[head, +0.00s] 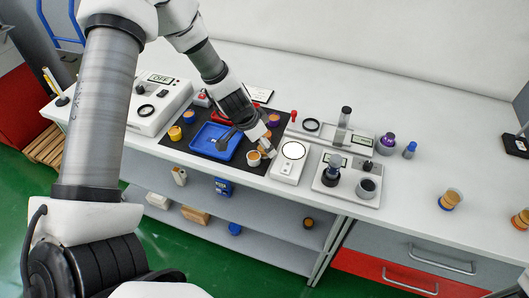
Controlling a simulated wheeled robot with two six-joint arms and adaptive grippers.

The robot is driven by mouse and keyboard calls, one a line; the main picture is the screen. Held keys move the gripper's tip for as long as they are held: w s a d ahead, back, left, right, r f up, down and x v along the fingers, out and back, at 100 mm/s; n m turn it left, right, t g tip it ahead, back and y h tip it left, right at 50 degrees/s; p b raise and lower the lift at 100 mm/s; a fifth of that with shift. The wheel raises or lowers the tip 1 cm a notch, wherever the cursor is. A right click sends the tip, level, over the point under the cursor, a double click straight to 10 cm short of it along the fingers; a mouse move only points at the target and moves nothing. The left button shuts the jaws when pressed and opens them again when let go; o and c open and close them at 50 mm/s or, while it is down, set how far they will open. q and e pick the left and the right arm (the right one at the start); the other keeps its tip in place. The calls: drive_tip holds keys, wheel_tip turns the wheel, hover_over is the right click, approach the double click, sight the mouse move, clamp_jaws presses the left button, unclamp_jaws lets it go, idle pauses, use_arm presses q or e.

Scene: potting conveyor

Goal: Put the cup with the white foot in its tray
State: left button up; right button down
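I cannot make out which cup has a white foot. My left gripper (264,146) points down just above the pale-rimmed cup, beside the tray. Its fingers are too small and partly hidden to tell whether they are open or hold anything. My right gripper is not in view.
A white scale (287,172) stands right of the mat, with a grey station (347,188) beyond it. A white device (152,115) is at left. The bench between is mostly clear.

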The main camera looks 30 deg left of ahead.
use_arm(q)
drive_tip(key=shift+s+r, duration=0.1)
drive_tip(key=shift+s, duration=0.1)
drive_tip(key=c, duration=1.3)
drive_tip(key=shift+r, duration=0.15)
